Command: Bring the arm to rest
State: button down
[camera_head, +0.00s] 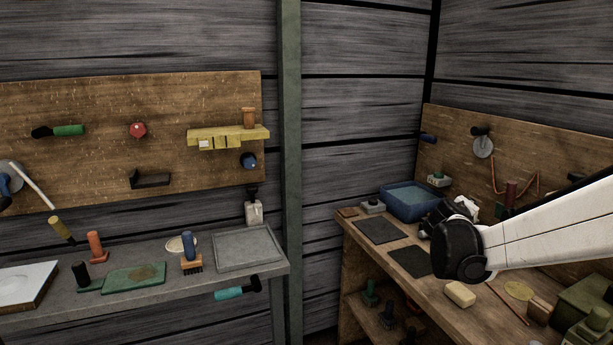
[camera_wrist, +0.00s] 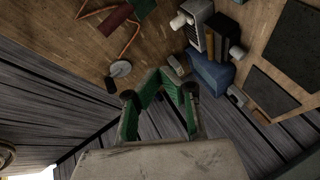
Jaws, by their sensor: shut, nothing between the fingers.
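My arm (camera_head: 550,235), white with a black joint (camera_head: 460,250), reaches in from the right over the wooden bench in the head view. My gripper (camera_wrist: 163,80), with green-lined fingers, shows in the wrist view. Its fingers are shut and hold nothing. It is mostly hidden behind the arm in the head view. In the wrist view the blue bin (camera_wrist: 211,72) lies just right of the fingers, and the plank wall shows below them.
The wooden bench (camera_head: 352,232) holds a blue bin (camera_head: 408,200), dark mats (camera_head: 381,230), a yellowish block (camera_head: 460,294) and a green box (camera_head: 585,302). A pegboard (camera_head: 455,140) stands behind it. A grey shelf (camera_head: 200,287) with brushes is at left, under another pegboard (camera_head: 90,100).

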jog(key=s+a+f+m+g+y+p, duration=0.1)
jog(key=s+a+y, duration=0.2)
jog(key=s+a, duration=0.4)
jog(key=s+a+f+m+g+y+p, duration=0.1)
jog(key=s+a, duration=0.7)
jog(key=s, duration=0.9)
jog(key=s+a+f+m+g+y+p, duration=0.1)
jog(key=s+a+y, duration=0.4)
jog(key=s, duration=0.8)
jog(key=a+m+g, duration=0.1)
jog(key=a+m, duration=0.1)
jog(key=shift+a+y, duration=0.3)
